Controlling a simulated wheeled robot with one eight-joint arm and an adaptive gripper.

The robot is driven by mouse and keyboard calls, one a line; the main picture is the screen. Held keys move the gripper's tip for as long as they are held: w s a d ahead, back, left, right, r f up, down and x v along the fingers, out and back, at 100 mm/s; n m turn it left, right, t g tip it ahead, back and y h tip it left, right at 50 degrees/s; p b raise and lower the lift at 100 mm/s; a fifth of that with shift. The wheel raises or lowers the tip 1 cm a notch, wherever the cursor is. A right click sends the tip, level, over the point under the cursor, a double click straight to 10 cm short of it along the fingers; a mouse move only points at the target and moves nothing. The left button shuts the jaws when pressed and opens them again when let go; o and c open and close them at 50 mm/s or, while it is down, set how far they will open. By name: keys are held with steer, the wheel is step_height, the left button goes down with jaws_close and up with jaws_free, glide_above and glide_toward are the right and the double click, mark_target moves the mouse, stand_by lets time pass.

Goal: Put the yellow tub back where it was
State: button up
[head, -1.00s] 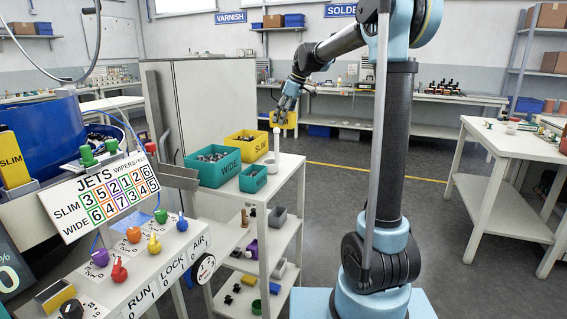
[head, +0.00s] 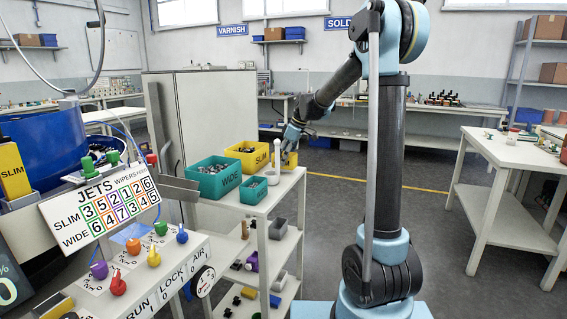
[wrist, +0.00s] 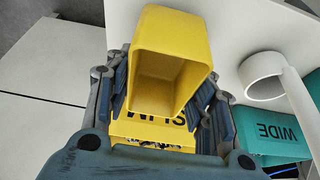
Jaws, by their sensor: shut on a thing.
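The small yellow tub (head: 289,159) is in my gripper (head: 288,148), near the back right corner of the cart top in the head view. In the wrist view the tub (wrist: 172,38) is between the two fingers of my gripper (wrist: 162,92), its open mouth toward the camera, and it looks empty. Whether its base touches the cart top cannot be told. The larger yellow SLIM bin (head: 248,155) stands just left of it, holding small parts; its upside-down label (wrist: 160,121) shows in the wrist view.
A large teal WIDE bin (head: 212,181) and a small teal WIDE bin (head: 254,189) stand on the cart top (head: 222,207). A white cup with an upright handle (head: 273,178) stands close to the tub. The control panel (head: 150,262) is at front left.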

steer(key=shift+f, duration=0.8)
steer(key=o, duration=1.1)
steer(key=v, duration=1.2)
steer(key=s+d+f+m+h, duration=0.1)
steer(key=s+d+m, duration=0.15)
steer(key=s, duration=0.35)
steer(key=s+d+f+m, duration=0.1)
steer(key=s+d, duration=0.3)
steer(key=s, duration=0.1)
steer(key=s+d+f+m+h, duration=0.1)
steer(key=s+d+f+m, duration=0.2)
steer(key=s+f, duration=0.3)
steer(key=s+d+f+m+h, duration=0.1)
steer(key=s+d+f+m, duration=0.3)
steer(key=s, duration=0.9)
steer(key=s+d+f+m+h, duration=0.1)
steer(key=s+d+f+m, duration=0.2)
steer(key=s+d+f, duration=0.3)
steer(key=shift+s+f+t, duration=0.4)
steer(key=shift+s+f, duration=1.3)
steer(key=shift+f, duration=0.2)
